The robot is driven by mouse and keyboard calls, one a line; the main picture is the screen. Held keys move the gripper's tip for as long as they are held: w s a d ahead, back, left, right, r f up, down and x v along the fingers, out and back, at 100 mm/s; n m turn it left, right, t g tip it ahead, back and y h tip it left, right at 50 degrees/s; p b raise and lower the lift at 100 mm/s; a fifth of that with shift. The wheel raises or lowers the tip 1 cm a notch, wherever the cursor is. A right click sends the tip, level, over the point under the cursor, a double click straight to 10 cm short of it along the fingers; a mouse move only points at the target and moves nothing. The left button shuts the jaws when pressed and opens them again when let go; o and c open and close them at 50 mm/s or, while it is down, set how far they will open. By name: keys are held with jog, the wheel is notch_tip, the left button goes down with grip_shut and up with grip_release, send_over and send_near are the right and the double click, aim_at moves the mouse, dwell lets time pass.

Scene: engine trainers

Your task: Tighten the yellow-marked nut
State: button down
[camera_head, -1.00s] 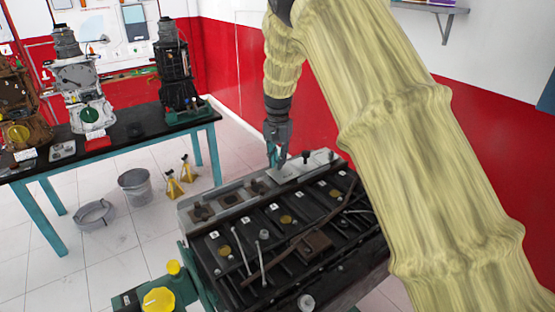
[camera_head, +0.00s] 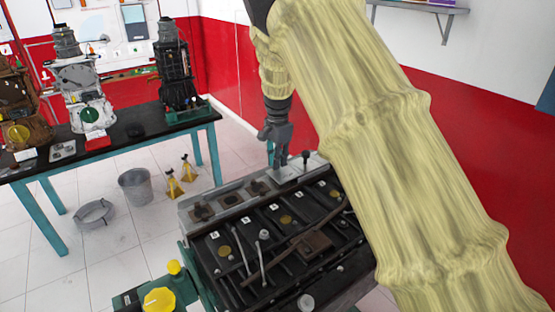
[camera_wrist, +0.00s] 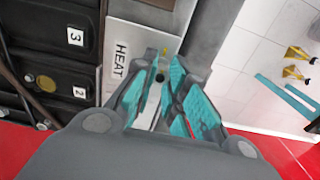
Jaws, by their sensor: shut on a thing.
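My gripper (camera_head: 271,158) points down at the far edge of the engine (camera_head: 300,240), with its teal fingertips low over the light metal rail (camera_head: 232,200). In the wrist view the teal fingers of my gripper (camera_wrist: 160,86) are closed around a small dark-ended nut (camera_wrist: 160,76). A small yellow mark (camera_wrist: 165,51) shows just beyond the fingertips, beside the label reading HEAT (camera_wrist: 120,60). The fingers hide most of the nut, so its seating and how far it is turned cannot be seen. In the head view the nut is hidden.
A grey post (camera_wrist: 208,30) stands close beside the fingers; a dark upright stud (camera_head: 305,160) shows there in the head view. Numbered black covers and thin rods lie on the engine top. A table (camera_head: 130,137) with engine parts, a bucket (camera_head: 136,187) and yellow stands (camera_head: 174,188) are at left.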

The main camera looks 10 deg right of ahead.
jog(key=shift+w+r, duration=0.15)
jog(key=shift+r, duration=0.1)
jog(key=c, duration=1.6)
grip_release()
jog(key=shift+o, duration=1.1)
jog(key=shift+f, duration=0.15)
notch_tip(320, 180, up, 12)
